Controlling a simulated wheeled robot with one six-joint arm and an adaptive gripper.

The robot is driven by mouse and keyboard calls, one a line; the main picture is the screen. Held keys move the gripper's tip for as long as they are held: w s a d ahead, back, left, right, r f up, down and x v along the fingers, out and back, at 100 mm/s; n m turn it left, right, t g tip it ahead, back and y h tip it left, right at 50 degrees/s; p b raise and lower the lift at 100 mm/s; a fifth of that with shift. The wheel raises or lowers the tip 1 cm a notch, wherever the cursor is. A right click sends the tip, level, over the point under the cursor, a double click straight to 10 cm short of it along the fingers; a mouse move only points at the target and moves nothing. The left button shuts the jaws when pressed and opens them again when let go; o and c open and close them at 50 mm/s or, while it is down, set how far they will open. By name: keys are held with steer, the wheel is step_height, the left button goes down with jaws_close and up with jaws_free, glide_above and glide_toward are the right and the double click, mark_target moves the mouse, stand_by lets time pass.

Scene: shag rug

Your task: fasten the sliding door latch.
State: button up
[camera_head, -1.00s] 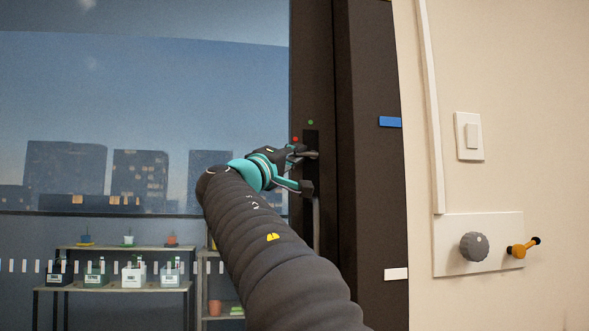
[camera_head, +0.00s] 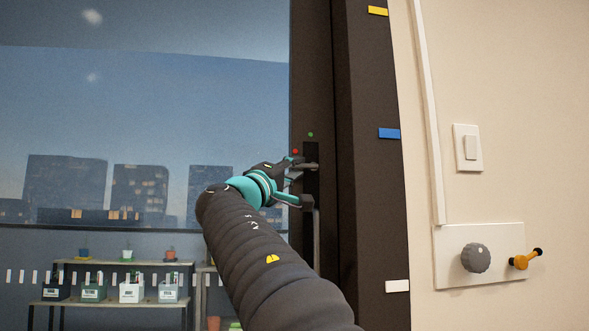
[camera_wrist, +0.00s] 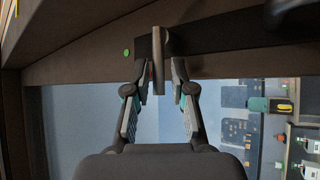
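The dark sliding door frame (camera_head: 312,60) holds a black latch plate (camera_head: 311,152) with a small lever (camera_head: 306,167) sticking out. A green dot (camera_head: 311,134) is above the plate and a red dot (camera_head: 295,151) is at its left. The lever also shows in the wrist view as a grey-brown bar (camera_wrist: 158,55), with the green dot at its left. My gripper (camera_head: 304,183) is at the latch, its fingers spread. In the wrist view my gripper (camera_wrist: 160,80) has one fingertip on each side of the lever, with a gap visible at least on the right. Contact on the left is unclear.
A vertical handle bar (camera_head: 316,240) runs below the latch. The door post carries yellow (camera_head: 378,11), blue (camera_head: 389,133) and white (camera_head: 397,286) tags. A wall panel with a grey knob (camera_head: 475,258) and an orange handle (camera_head: 524,260) is at the right. Shelves stand behind the glass.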

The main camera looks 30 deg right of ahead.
steer(key=v, duration=1.1)
steer(key=shift+s+a+f, duration=0.1)
steer(key=w+f+n+y, duration=0.2)
steer(key=w+f+y, duration=0.1)
steer(key=f, duration=0.4)
steer(key=w+f+n+y, duration=0.2)
steer(key=f+y, duration=0.1)
steer(key=f, duration=0.3)
step_height(320, 180, down, 15)
steer(key=s+a+g+y, duration=0.1)
steer(key=s+a+y, duration=0.15)
steer(key=y, duration=0.25)
steer(key=s+a+f+m+g+y+p, duration=0.2)
steer(key=s+f+y, duration=0.2)
steer(key=s+f, duration=0.6)
steer(key=s+a+f+m+g+y+p, duration=0.2)
steer(key=s+f+y, duration=0.3)
steer(key=s+f, duration=0.6)
steer(key=s+m, duration=0.1)
steer(key=s, duration=0.3)
steer(key=shift+a+f, duration=0.3)
steer(key=shift+f, duration=0.05)
